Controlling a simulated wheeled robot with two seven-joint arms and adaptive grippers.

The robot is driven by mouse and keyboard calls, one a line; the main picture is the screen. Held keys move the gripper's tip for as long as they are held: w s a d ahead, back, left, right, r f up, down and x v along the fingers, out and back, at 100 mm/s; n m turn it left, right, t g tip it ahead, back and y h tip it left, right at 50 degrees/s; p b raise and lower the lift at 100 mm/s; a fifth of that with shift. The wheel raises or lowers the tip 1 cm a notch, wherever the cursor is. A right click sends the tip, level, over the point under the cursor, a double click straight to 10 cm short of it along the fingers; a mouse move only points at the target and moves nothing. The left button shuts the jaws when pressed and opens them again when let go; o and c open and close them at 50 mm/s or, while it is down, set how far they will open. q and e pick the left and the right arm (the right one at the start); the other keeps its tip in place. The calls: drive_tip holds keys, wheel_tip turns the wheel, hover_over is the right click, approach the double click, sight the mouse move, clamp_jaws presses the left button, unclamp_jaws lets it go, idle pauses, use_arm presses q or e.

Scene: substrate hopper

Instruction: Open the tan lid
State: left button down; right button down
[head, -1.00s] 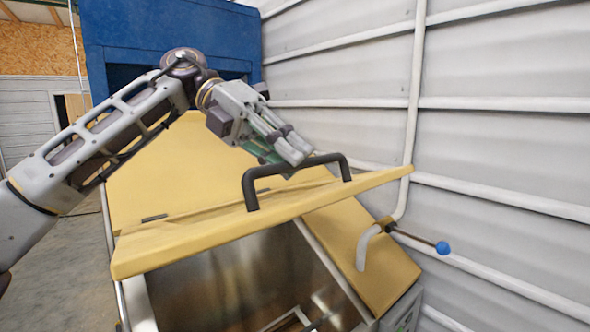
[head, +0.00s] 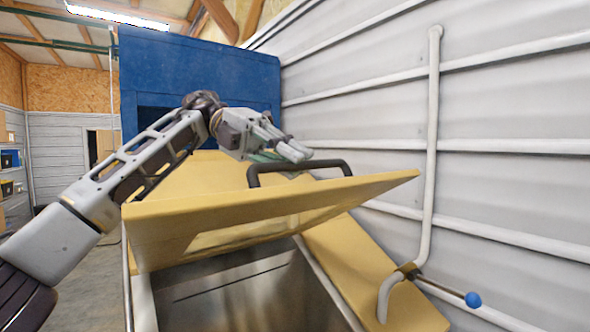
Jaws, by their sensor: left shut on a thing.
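The tan lid (head: 220,218) of the hopper is in the head view, raised and tilted over the metal opening (head: 255,290). Its underside faces me. A black bar handle (head: 318,163) stands on the lid's far, upper side. My left gripper (head: 290,156) reaches in from behind the lid and is shut on the black handle near its left part. The fingertips partly overlap the bar, and their lower ends are hidden behind the lid. My right gripper is not in view.
A grey corrugated wall (head: 520,130) with a pipe (head: 432,140) closes off the right side. A blue-knobbed lever (head: 472,299) sticks out there. A blue cabinet (head: 200,70) stands behind. Open floor shows at the left.

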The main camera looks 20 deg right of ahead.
use_arm(q)
drive_tip(key=shift+w+a+r+g, duration=0.15)
drive_tip(key=shift+w+r, duration=0.3)
drive_tip(key=shift+w+a+r+g, duration=0.15)
drive_tip(key=shift+w+r, duration=0.25)
drive_tip(key=shift+r, duration=0.05)
drive_tip(key=c, duration=1.5)
unclamp_jaws()
drive_tip(key=shift+o, duration=0.2)
